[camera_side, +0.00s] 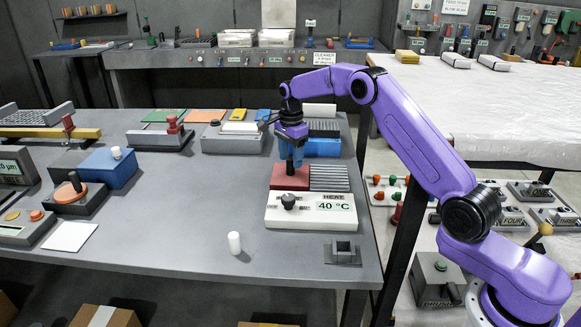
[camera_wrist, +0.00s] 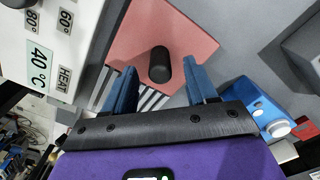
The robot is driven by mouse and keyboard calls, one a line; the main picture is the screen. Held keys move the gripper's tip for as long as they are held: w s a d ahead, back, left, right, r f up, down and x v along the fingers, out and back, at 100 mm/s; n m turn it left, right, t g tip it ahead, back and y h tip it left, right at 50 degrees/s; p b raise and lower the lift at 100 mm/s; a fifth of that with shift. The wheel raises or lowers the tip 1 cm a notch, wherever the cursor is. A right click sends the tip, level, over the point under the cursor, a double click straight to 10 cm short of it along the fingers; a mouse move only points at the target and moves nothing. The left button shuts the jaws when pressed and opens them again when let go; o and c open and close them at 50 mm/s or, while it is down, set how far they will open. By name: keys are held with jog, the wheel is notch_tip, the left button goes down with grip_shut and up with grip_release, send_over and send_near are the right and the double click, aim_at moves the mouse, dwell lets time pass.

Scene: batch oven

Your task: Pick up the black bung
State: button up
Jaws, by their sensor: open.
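The black bung (camera_wrist: 160,65) stands on a red plate (camera_wrist: 190,30) in the wrist view. It lies between the tips of my gripper's two blue fingers (camera_wrist: 159,68), with a gap on either side. My gripper is open and empty. In the side view my gripper (camera_side: 291,165) points down over the red plate (camera_side: 290,182).
A white HEAT panel (camera_side: 310,212) reading 40 °C, with a dark knob, adjoins the red plate, with a slatted section (camera_side: 330,178) beside it. A white cylinder (camera_side: 234,242) and a dark block (camera_side: 343,252) stand nearer the front edge. A blue box (camera_side: 322,147) is behind.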

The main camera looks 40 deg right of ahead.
jog(key=shift+f, duration=1.4)
jog(key=shift+c, duration=0.3)
grip_shut()
jog(key=shift+r, duration=0.1)
